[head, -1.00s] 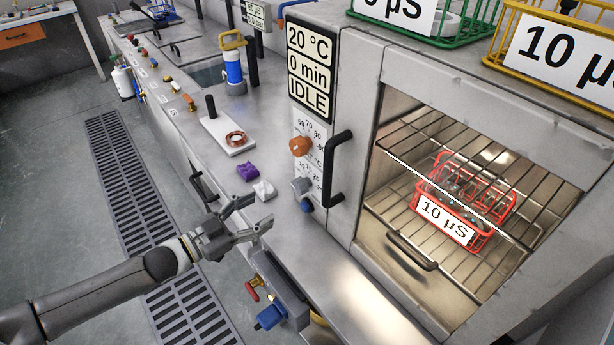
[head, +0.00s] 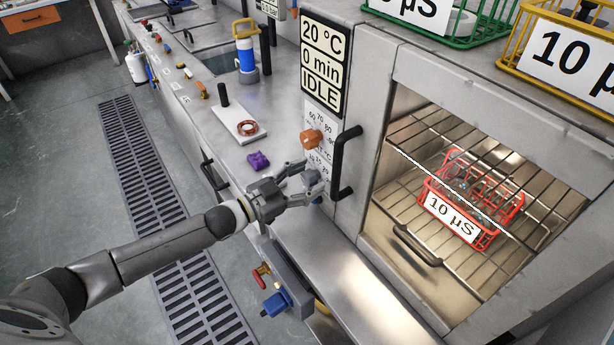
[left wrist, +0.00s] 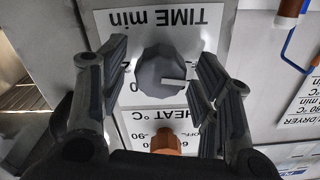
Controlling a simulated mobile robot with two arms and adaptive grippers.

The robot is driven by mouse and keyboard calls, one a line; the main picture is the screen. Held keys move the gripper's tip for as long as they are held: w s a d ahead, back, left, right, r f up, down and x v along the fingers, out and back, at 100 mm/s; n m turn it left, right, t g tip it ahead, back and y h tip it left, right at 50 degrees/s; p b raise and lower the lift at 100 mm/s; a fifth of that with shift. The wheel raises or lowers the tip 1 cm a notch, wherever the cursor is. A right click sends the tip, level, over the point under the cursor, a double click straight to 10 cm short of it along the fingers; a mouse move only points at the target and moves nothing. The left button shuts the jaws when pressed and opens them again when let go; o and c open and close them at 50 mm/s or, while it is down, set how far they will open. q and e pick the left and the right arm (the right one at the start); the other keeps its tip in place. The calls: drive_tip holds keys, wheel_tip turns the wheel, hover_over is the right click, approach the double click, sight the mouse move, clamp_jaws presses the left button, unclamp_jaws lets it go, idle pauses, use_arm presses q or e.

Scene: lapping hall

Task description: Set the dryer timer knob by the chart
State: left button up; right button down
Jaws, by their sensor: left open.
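The grey timer knob (left wrist: 160,75) sits under the upside-down "TIME min" label in the left wrist view; its white mark points right there. My left gripper (head: 308,180) is open in front of the dryer's (head: 375,60) control panel. Its fingers stand on either side of the knob in the wrist view; contact cannot be told. The orange heat knob (head: 312,139) is just above. The display (head: 324,65) reads 20 °C, 0 min, IDLE. Part of a printed dryer sheet (left wrist: 302,108) shows at right in the wrist view.
A black door handle (head: 344,165) stands out right of the gripper. A red basket (head: 436,184) labelled 10 µS is on the rack inside the dryer. A purple object (head: 258,160) and a white plate (head: 233,121) with a copper-coloured ring lie on the bench.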

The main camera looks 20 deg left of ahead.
use_arm(q)
drive_tip(key=shift+w+d, duration=0.15)
drive_tip(key=shift+w, duration=0.05)
drive_tip(key=c, duration=1)
drive_tip(key=shift+c, duration=0.2)
drive_tip(key=m, duration=0.3)
drive_tip(key=shift+m+b, duration=0.3)
drive_tip(key=shift+m, duration=0.1)
drive_tip(key=shift+s+f+m+b, duration=0.1)
drive_tip(key=shift+m+b, duration=0.25)
drive_tip(key=shift+m, duration=1.55)
drive_tip(key=o, duration=1)
